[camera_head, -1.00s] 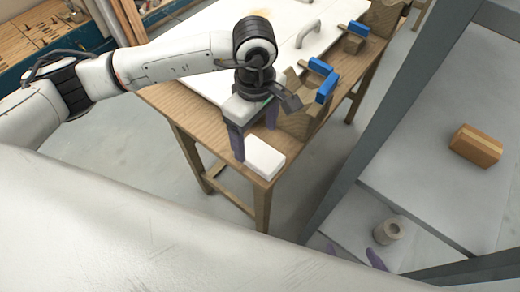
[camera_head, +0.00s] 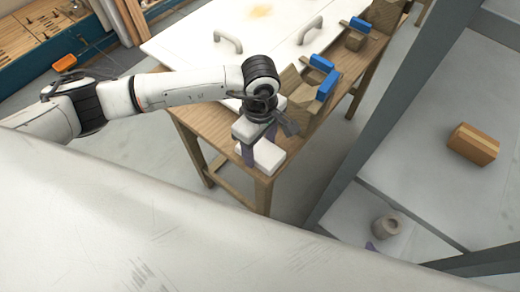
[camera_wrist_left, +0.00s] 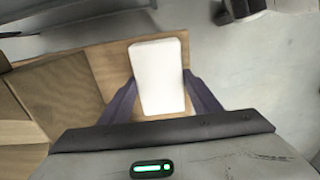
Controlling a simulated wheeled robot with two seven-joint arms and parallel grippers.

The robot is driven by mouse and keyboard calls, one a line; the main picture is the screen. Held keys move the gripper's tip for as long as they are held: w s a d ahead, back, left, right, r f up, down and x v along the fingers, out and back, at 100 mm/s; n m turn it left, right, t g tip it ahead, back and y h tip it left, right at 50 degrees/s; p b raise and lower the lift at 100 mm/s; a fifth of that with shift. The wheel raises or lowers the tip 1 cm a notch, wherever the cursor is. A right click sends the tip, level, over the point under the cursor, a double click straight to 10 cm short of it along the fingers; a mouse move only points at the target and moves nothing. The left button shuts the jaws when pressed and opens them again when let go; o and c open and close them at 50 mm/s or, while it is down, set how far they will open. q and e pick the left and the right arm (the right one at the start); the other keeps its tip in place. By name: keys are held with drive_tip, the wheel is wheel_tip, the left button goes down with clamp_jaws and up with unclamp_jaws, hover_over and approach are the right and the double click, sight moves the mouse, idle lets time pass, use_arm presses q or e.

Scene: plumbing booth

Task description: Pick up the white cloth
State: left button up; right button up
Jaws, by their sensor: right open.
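The white cloth (camera_head: 268,157), a folded block-like pad, lies on the near corner of the wooden table. In the left wrist view the cloth (camera_wrist_left: 158,75) shows between the two purple fingers. My left gripper (camera_head: 260,146) is just over the cloth, pointing down. Its fingers are apart, one on each side, with the tips close to the cloth's edges; I cannot tell whether they touch it. Part of the cloth is hidden by the gripper in the head view. Of my right gripper (camera_head: 371,246) only a small purple fingertip shows at the bottom.
The wooden table (camera_head: 203,124) holds a white panel with handles (camera_head: 228,42) and wooden blocks with blue clamps (camera_head: 327,84) beside the gripper. A grey shelf at right holds a brown box (camera_head: 473,145) and a grey cylinder (camera_head: 386,226).

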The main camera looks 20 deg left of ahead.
sight(260, 149)
use_arm(q)
drive_tip(key=c, duration=0.5)
wheel_tip(260, 149, up, 10)
drive_tip(key=shift+r+b, duration=0.1)
drive_tip(key=shift+b, duration=0.5)
drive_tip(key=shift+c, duration=0.2)
